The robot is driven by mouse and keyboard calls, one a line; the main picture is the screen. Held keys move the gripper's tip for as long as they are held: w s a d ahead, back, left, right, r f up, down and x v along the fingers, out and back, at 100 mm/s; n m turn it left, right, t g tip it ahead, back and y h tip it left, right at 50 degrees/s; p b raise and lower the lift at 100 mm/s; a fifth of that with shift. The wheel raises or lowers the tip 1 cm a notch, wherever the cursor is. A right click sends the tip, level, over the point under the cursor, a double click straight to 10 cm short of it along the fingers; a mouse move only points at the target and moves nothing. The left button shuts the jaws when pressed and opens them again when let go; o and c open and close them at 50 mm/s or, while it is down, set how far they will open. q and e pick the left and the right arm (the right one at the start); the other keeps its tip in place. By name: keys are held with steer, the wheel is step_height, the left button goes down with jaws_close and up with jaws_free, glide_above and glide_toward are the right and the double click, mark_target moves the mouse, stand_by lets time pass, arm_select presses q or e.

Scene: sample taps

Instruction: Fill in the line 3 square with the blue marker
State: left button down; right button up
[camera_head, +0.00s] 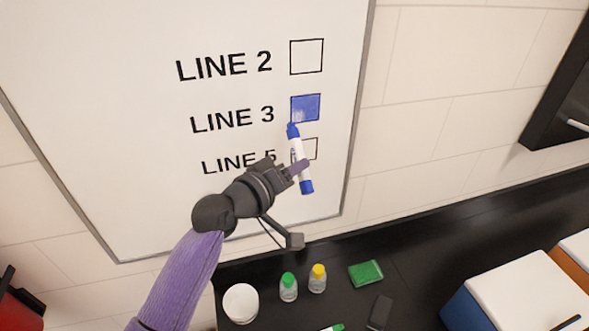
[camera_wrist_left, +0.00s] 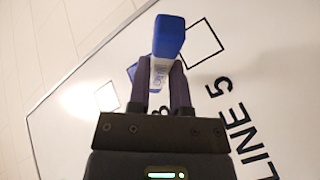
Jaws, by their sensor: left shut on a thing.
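The whiteboard (camera_head: 110,130) carries LINE 2, LINE 3 and LINE 5, each with a square. The line 3 square (camera_head: 305,107) is mostly blue, with a paler patch at its lower left. The line 2 square (camera_head: 306,56) is white, and the line 5 square (camera_head: 311,148) is partly hidden behind the marker. My left gripper (camera_head: 298,168) is shut on the blue marker (camera_head: 306,184), white with blue ends. Its upper end is at the lower left edge of the line 3 square; contact is unclear. The wrist view shows the marker (camera_wrist_left: 168,38) between the fingers (camera_wrist_left: 163,85). My right gripper is not in view.
On the black counter (camera_head: 420,255) below stand a white round container (camera_head: 241,303), a green-capped bottle (camera_head: 288,287) and a yellow-capped bottle (camera_head: 318,278). A green sponge (camera_head: 366,273) lies beside them. A blue box with a white top (camera_head: 520,295) is at the right.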

mark_target(302, 187)
arm_select(q)
steer(key=shift+w+a+b, duration=0.2)
steer(key=shift+w+b, duration=0.45)
steer(key=shift+w, duration=0.1)
steer(key=shift+d, duration=0.1)
steer(key=shift+p, duration=0.35)
stand_by(0.7)
steer(key=s+p, duration=0.1)
steer(key=s+d+p, duration=0.1)
steer(key=s+p, duration=0.3)
steer(key=shift+s+d+r, duration=0.2)
steer(key=shift+d, duration=0.05)
steer(key=shift+s+d+f, duration=0.1)
steer(key=shift+s, duration=0.05)
steer(key=shift+f, duration=0.1)
